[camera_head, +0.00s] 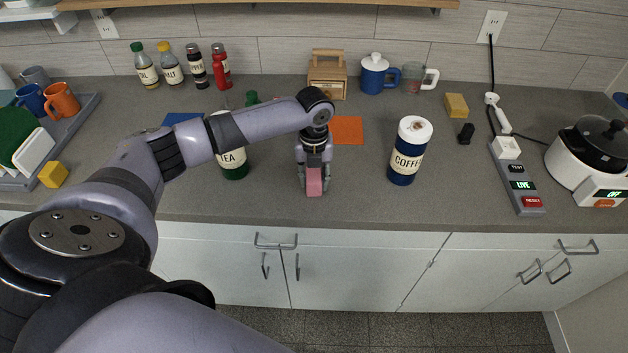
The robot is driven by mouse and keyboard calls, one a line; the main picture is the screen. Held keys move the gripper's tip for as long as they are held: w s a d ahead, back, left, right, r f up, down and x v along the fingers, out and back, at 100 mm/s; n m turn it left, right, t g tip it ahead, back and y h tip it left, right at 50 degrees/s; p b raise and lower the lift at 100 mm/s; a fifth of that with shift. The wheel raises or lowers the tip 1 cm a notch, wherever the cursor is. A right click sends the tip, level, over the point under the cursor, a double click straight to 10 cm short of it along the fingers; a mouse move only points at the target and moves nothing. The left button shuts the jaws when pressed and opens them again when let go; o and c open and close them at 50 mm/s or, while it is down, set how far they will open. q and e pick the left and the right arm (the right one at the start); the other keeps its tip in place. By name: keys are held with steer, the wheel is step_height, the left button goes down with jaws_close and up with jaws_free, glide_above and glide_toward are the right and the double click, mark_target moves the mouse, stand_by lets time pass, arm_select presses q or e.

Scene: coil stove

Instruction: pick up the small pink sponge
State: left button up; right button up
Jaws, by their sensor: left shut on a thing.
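The small pink sponge (314,184) is at the middle of the grey counter, near its front edge. My left gripper (313,187) points down over it and is shut on it, with a finger on each side. I cannot tell whether the sponge touches the counter or is a little above it. The fingers and wrist hide its upper part. My right gripper is not in view.
A tea canister (234,161) stands left of the gripper, partly behind my arm; a coffee canister (407,153) stands to the right. An orange cloth (347,129) lies behind. A power strip (517,182) and a white cooker (585,165) are at the right.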

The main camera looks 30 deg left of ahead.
mark_target(314, 175)
arm_select(q)
steer(key=shift+c, duration=0.6)
steer(key=shift+r, duration=0.5)
step_height(314, 175, up, 19)
steer(key=b, duration=0.3)
